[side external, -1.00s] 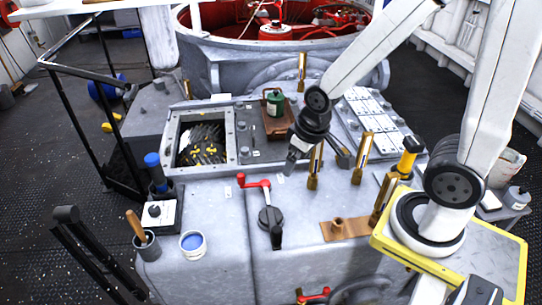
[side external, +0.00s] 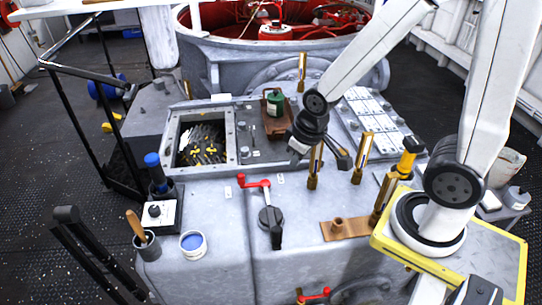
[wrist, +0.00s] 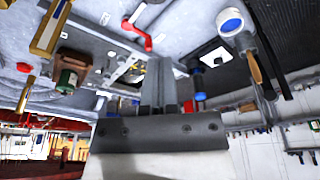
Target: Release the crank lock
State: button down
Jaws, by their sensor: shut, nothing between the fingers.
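A crank with a red handle (side external: 254,182) and a dark round hub (side external: 270,217) sits at the front of the grey housing. A black lever-like piece (side external: 277,238) points down below the hub; I cannot tell whether it is the lock. The red handle also shows at the top of the wrist view (wrist: 138,32). My gripper (side external: 297,150) is in the air behind and to the right of the red handle, apart from it. Its fingers are shut and empty in the wrist view (wrist: 160,62).
Brass posts (side external: 314,165) stand close to the right of my gripper. A green canister (side external: 274,103) stands on a brown tray behind it. An open square hatch (side external: 200,142) lies to the left. A blue-topped tub (side external: 193,244) and a brown flat plate (side external: 345,229) flank the crank.

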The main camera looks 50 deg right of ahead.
jog(key=w+d+f+n+t, duration=0.1)
jog(key=w+f+n+t, duration=0.1)
jog(key=w+f+n, duration=0.2)
jog(key=w+f+n+t, duration=0.2)
jog(key=w+f+n, duration=0.3)
jog(key=f, duration=0.6)
jog(key=shift+w+d+t, duration=0.3)
jog(key=shift+w+d, duration=0.1)
jog(key=shift+w, duration=0.4)
jog(key=shift+f, duration=0.2)
jog(key=x, duration=0.9)
jog(key=shift+w+a+f, duration=0.15)
jog(key=shift+w+f, duration=0.05)
jog(key=shift+w+d+f, duration=0.1)
jog(key=shift+w+d, duration=0.45)
jog(key=shift+w, duration=0.3)
jog(key=shift+w+d, duration=0.6)
jog(key=shift+w, duration=0.25)
